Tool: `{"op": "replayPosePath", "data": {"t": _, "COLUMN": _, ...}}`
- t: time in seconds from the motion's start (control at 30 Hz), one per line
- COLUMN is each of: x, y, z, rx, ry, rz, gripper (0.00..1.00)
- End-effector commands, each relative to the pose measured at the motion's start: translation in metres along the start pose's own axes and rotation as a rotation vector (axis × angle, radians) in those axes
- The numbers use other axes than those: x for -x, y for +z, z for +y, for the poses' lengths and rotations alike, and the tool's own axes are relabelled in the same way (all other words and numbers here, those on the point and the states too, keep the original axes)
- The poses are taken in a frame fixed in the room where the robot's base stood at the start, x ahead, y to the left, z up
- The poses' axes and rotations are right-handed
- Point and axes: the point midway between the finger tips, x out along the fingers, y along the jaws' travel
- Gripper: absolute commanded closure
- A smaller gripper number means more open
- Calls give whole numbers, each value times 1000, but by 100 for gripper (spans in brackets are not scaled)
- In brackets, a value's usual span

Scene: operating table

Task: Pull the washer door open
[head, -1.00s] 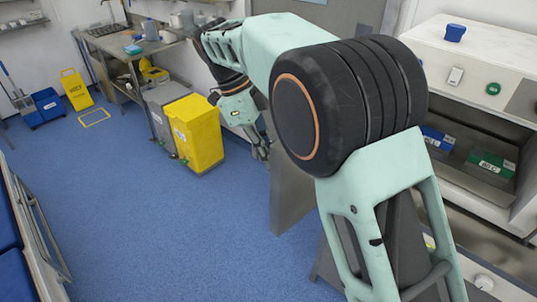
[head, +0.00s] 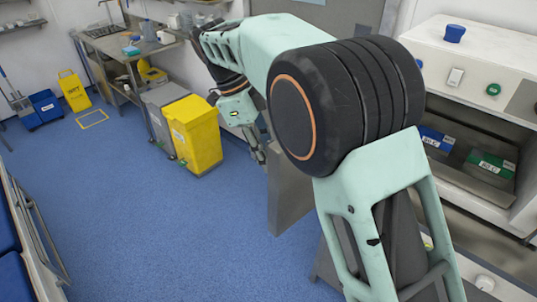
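The washer (head: 487,50) looks to be the white machine at the right, with a knob, a switch and a green button on its front. Its chamber is visible, with a blue box and a green box inside. A grey upright panel (head: 288,198) stands out beyond my arm, left of the machine. It may be the washer door, but my arm hides where it joins. My gripper (head: 259,153) points down beside the panel's upper left edge. Contact between them cannot be made out. The fingers are small and partly overlapped, so their opening is unclear.
A yellow bin (head: 194,134) and a grey bin (head: 160,115) stand left of my gripper. A steel bench (head: 120,52) is behind them. A yellow wet-floor sign (head: 74,90) stands far left. A blue-padded table (head: 12,262) edges the lower left. The blue floor between is clear.

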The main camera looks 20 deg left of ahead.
Motion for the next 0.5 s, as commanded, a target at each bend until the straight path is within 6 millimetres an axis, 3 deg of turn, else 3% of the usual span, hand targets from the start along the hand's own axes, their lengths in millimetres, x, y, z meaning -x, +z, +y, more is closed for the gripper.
{"op": "replayPosePath", "data": {"t": 0.27, "x": 9, "y": 1, "z": 0, "rx": 1, "ry": -1, "rz": -1, "gripper": 74}}
{"op": "replayPosePath", "data": {"t": 0.5, "x": 44, "y": 1, "z": -1, "rx": 0, "ry": -2, "rz": -2, "gripper": 74}}
